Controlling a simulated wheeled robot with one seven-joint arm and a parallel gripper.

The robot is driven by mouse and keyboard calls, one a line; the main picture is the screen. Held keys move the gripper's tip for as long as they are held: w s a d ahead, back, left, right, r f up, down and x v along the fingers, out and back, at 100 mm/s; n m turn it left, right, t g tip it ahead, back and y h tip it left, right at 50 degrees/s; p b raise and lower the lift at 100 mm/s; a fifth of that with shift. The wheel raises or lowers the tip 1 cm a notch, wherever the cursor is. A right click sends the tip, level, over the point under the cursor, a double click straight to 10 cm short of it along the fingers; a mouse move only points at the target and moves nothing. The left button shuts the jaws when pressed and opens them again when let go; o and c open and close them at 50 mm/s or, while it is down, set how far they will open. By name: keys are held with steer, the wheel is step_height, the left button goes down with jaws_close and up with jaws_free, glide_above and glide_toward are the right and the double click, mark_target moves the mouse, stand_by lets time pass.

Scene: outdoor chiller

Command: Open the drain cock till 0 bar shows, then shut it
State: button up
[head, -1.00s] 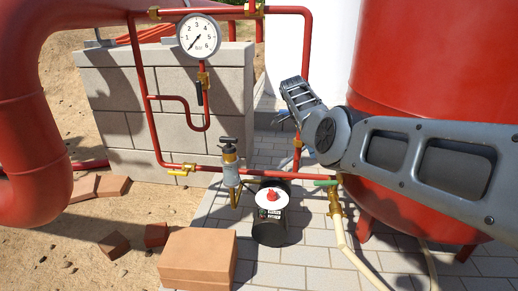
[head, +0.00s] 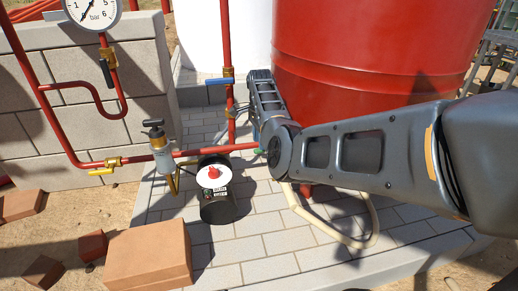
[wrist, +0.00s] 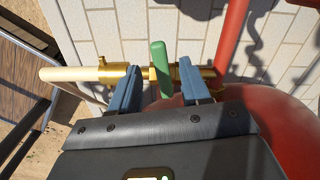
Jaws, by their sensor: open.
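The drain cock's green lever (wrist: 160,68) stands crosswise to its brass body (wrist: 120,75) in the wrist view. My gripper (wrist: 158,78) is open, with its two blue fingers on either side of the lever, apparently with gaps. In the head view only a bit of the green lever (head: 258,152) shows; my arm hides the cock's body and my gripper. A cream hose (head: 362,240) shows below my arm. The pressure gauge (head: 92,8) is cut off by the top edge. Its needle points to the lower left; the exact reading is too small to tell.
A large red tank (head: 370,70) stands behind my arm. Red pipes carry a yellow-handled valve (head: 103,170) and a blue-handled valve (head: 220,80). The paving front right is clear.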

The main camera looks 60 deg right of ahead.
steer(key=shift+f+b, duration=0.45)
steer(key=shift+f, duration=1.05)
steer(key=shift+c, duration=0.2)
jaws_close()
steer(key=shift+r, duration=0.1)
